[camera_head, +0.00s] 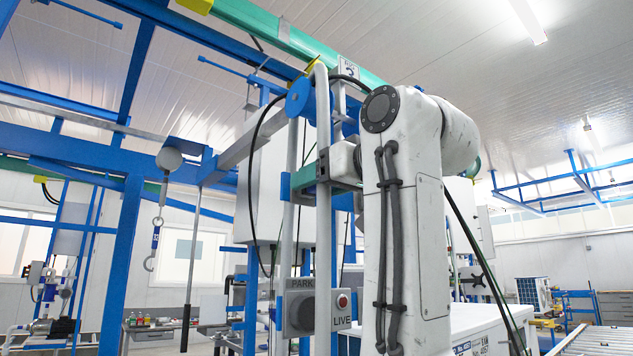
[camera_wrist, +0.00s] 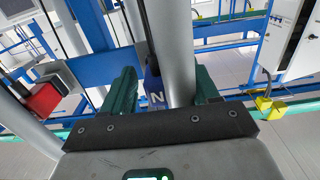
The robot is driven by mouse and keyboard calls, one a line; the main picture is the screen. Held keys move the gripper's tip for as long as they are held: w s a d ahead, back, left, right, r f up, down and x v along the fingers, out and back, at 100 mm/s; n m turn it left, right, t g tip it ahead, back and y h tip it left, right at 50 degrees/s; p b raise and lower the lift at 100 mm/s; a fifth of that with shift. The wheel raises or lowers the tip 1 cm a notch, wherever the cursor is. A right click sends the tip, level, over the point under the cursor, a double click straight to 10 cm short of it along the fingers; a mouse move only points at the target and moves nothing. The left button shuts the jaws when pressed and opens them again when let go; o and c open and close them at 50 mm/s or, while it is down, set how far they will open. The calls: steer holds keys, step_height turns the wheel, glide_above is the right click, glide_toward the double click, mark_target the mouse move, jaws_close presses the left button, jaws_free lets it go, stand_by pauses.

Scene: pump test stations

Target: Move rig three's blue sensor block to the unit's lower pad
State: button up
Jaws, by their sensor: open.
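In the wrist view my gripper (camera_wrist: 166,82) is open, with one green finger on each side of a grey upright pole. A blue block marked N (camera_wrist: 154,88) sits beside the pole, between the fingers, with a gap to the left finger; its lower part is hidden by the gripper body. In the head view my gripper (camera_head: 312,172) reaches left to the rig's upright rails, under the rig number sign (camera_head: 349,68). A small blue piece (camera_head: 285,186) shows at its tip; I cannot tell whether it is the same block. I cannot make out the lower pad.
A grey knob panel (camera_head: 300,308) marked PARK and LIVE, with a red button (camera_head: 342,301), is below my gripper. The wrist view shows a red box (camera_wrist: 42,100) and a yellow fitting (camera_wrist: 268,106).

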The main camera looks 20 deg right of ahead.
steer(key=shift+c, duration=0.4)
stand_by(0.5)
jaws_close()
stand_by(0.4)
steer(key=shift+s, duration=0.1)
steer(key=shift+b+v, duration=1.05)
steer(key=shift+v, duration=1.85)
steer(key=shift+f, duration=0.1)
